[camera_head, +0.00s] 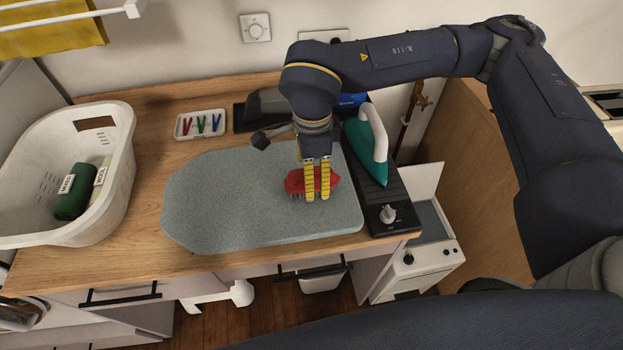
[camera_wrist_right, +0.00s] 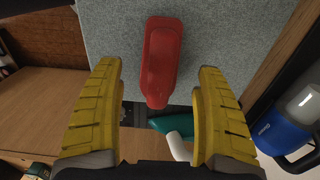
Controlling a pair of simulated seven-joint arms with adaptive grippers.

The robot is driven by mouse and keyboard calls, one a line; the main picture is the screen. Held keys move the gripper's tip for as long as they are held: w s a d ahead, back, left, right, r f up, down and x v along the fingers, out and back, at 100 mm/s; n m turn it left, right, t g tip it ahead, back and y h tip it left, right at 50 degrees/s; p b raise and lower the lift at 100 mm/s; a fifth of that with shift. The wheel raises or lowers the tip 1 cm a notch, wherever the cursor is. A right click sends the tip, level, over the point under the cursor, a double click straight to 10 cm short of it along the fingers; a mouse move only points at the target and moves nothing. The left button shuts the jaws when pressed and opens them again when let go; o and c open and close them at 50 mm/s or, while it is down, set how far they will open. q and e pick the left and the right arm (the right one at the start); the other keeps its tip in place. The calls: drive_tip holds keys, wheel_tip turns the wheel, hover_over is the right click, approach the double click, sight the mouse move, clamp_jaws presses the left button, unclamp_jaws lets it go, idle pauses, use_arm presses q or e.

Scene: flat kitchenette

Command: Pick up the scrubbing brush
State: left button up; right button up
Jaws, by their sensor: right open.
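The red scrubbing brush (camera_head: 296,183) lies on the grey ironing pad on the counter. In the head view it sits partly hidden behind the yellow fingers of my right gripper (camera_head: 317,197). In the right wrist view the brush (camera_wrist_right: 161,62) is seen from above, lying lengthwise beyond and between the two spread fingers of the gripper (camera_wrist_right: 160,85). The fingers are open with nothing between them gripped. I cannot tell the exact height of the fingertips over the pad. My left gripper is not in view.
The ironing pad (camera_head: 220,205) covers much of the counter. A teal iron (camera_head: 367,150) stands on a black board right of the pad. A small tray of coloured pegs (camera_head: 201,125) lies behind it. A white laundry basket (camera_head: 115,165) stands left. The pad's left half is clear.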

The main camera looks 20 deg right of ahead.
drive_tip(key=shift+f, duration=1.75)
drive_tip(key=shift+c, duration=0.3)
drive_tip(key=c, duration=1.4)
drive_tip(key=shift+a+r, duration=0.1)
drive_tip(key=shift+r, duration=0.05)
clamp_jaws()
wheel_tip(320, 180, up, 20)
